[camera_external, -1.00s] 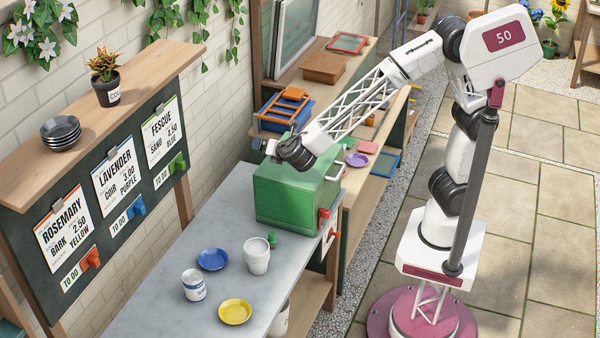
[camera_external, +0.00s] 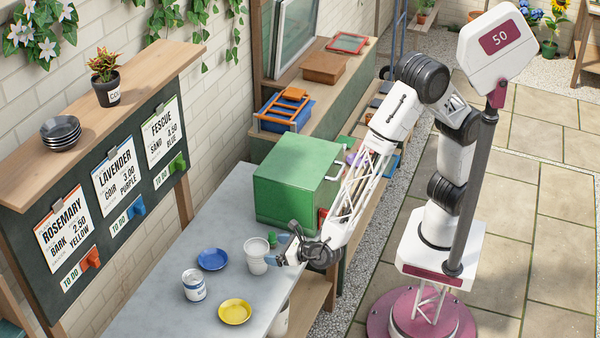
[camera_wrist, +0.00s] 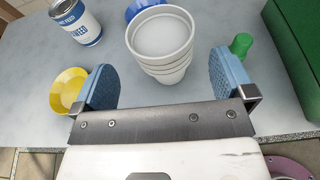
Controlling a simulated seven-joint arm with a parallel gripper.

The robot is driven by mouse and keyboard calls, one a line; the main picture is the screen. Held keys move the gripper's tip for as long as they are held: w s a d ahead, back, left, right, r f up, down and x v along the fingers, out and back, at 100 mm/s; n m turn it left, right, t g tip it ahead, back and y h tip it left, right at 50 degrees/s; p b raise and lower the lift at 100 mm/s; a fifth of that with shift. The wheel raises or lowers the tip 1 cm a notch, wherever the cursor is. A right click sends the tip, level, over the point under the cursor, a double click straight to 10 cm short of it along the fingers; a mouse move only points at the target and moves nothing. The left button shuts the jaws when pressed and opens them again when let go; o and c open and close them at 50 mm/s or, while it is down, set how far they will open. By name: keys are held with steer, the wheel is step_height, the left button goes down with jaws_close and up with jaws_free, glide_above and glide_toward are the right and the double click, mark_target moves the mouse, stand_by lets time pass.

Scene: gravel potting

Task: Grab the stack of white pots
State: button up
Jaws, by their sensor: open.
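The stack of white pots (camera_external: 256,257) stands upright on the grey bench, right of the blue saucer. In the wrist view the stack (camera_wrist: 161,46) lies ahead of my gripper, with several nested rims showing. My gripper (camera_external: 275,258) is low over the bench edge at the right side of the stack. In the wrist view its two blue pads (camera_wrist: 165,80) are spread apart, with the lower part of the stack between or just beyond them. Nothing is held.
A blue saucer (camera_external: 213,259), a yellow saucer (camera_external: 235,312) and a blue-and-white can (camera_external: 193,285) stand left of the stack. A green box (camera_external: 297,185) stands behind, with a small green object (camera_wrist: 241,45) near it. The bench's left part (camera_external: 150,300) is clear.

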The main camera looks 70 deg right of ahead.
mark_target(247, 248)
steer(key=shift+s+f, duration=0.25)
steer(key=shift+s, duration=0.05)
steer(key=shift+x, duration=1.35)
steer(key=shift+x, duration=2.6)
steer(key=shift+c, duration=0.2)
